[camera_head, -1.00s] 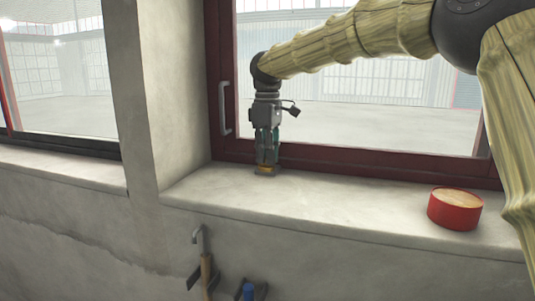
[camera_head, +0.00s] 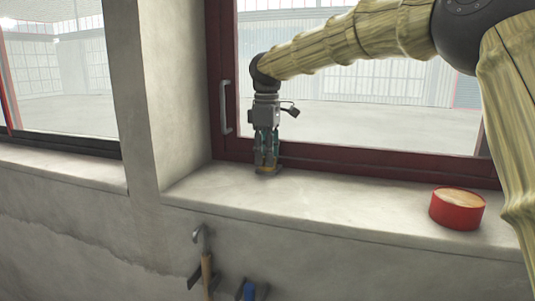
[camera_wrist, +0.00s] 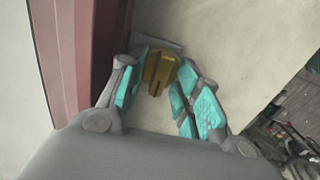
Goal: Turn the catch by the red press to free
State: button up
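The catch is a small brass-yellow piece on a flat grey plate, on the window sill close to the dark red window frame. In the wrist view the catch (camera_wrist: 160,68) stands between my fingertips, with bare sill showing between the fingers below it. In the head view the catch (camera_head: 265,169) is partly hidden by my fingers. My gripper (camera_head: 267,165) points down over it, open, with grey and teal fingers on both sides; it also shows in the wrist view (camera_wrist: 158,76). The right finger is close to the catch; I cannot tell whether it touches. No red press is recognisable.
A red round tin (camera_head: 456,210) with a pale top stands on the sill (camera_head: 340,205) to the right. A window handle (camera_head: 226,107) is left of my gripper. A hammer (camera_head: 206,265) and a blue-handled tool (camera_head: 249,290) hang below. The middle sill is clear.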

jog(key=shift+d+r, duration=0.2)
jog(key=shift+r, duration=0.2)
notch_tip(320, 180, up, 11)
jog(key=shift+a+r, duration=0.15)
jog(key=shift+r, duration=0.05)
dwell(0.3)
